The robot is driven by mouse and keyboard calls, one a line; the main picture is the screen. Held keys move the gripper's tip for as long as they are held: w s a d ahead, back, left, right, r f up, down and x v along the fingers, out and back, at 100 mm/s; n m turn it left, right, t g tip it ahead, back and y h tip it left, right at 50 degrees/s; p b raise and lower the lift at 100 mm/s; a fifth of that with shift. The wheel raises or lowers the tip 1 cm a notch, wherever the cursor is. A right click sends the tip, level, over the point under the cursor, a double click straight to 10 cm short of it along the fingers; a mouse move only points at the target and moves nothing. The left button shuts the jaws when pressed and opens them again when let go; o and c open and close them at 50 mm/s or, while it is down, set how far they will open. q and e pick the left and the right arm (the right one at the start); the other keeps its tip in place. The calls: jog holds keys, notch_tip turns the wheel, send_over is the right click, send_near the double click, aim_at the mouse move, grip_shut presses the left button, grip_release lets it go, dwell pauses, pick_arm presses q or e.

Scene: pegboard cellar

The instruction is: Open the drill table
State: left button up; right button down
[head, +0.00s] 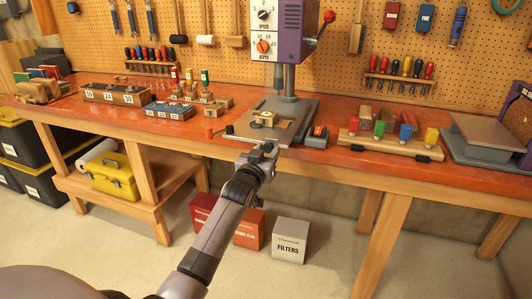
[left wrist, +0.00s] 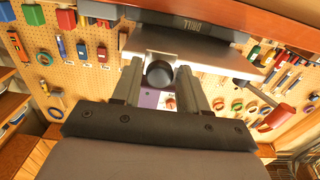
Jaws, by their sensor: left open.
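The purple drill press (head: 292,30) stands at the back middle of the orange-red bench. Its flat grey drill table (head: 290,126) lies low at the bench's front edge, with a small wood and metal piece (head: 264,118) on it. In the left wrist view, a pale grey plate (left wrist: 200,48) and a dark labelled strip (left wrist: 185,22) show, with a round dark knob (left wrist: 159,74) below. My left gripper (head: 262,149) is at the table's front edge. Its open fingers (left wrist: 160,85) stand on either side of the knob. I cannot tell if they touch it. My right gripper is not in view.
A red lever (head: 328,17) sticks out right of the drill. Boxes (head: 290,241) stand on the floor under the bench. Floor in front is clear.

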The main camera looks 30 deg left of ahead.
pick_arm(q)
jog(key=shift+s, duration=0.1)
jog(key=v, duration=0.7)
dwell(0.6)
jog(key=s+d+f+m+g+h, duration=0.2)
jog(key=s+d+f, duration=0.6)
jog(key=s+f, duration=0.4)
jog(key=s+d+f+m+g+h, duration=0.3)
jog(key=s+d+f, duration=0.5)
jog(key=s+f, duration=0.4)
jog(key=s+g+h, duration=0.1)
jog(key=s+g, duration=0.1)
jog(key=s, duration=0.2)
jog(key=shift+s+d, duration=0.2)
jog(key=shift+s, duration=0.15)
